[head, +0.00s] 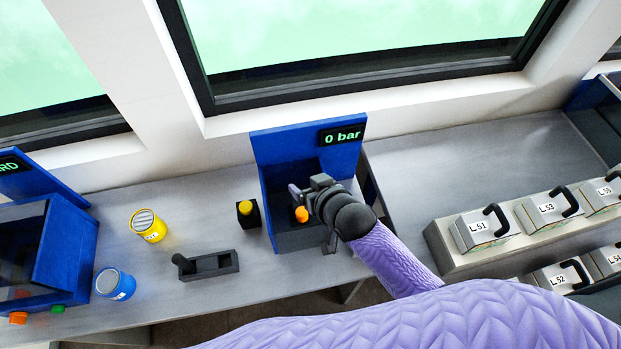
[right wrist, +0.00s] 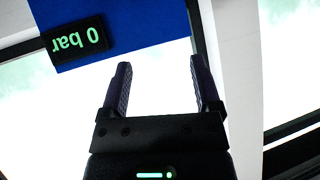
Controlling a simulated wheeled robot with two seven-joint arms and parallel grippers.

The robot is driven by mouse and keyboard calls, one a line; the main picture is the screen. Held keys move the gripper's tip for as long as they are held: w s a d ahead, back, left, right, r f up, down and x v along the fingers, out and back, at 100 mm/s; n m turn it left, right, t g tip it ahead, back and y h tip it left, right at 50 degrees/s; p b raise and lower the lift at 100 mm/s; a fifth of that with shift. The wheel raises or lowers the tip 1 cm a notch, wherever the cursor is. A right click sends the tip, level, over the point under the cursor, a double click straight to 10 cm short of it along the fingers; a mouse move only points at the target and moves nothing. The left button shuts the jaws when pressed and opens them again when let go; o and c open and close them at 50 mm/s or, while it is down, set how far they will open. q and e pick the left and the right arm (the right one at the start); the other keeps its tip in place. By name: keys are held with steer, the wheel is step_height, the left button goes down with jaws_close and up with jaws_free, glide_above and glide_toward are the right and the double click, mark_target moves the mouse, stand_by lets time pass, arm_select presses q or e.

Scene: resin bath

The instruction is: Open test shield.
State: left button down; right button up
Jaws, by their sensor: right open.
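The test station (head: 270,150) is a blue open-fronted box with a dark inside and a display reading "0 bar" (head: 342,135). A dark, glassy panel (head: 371,190) shows along its right side; I cannot tell whether it is the shield. An orange round part (head: 301,214) shows inside the box. My right gripper (head: 311,190) is in front of the box, overlapping its opening and hiding part of it. In the right wrist view its two fingers (right wrist: 160,82) are apart with nothing between them, and the display shows upside down. My left gripper is out of view.
A black block with a yellow button (head: 245,208) stands left of the station. A black holder (head: 208,265), a yellow can (head: 148,225) and a blue can (head: 115,284) are further left. Another blue machine (head: 70,250) is at far left; labelled lidded boxes (head: 485,230) stand right.

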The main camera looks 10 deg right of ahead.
steer(key=shift+s+d+r, duration=0.15)
steer(key=shift+s+r, duration=0.1)
steer(key=shift+s, duration=0.1)
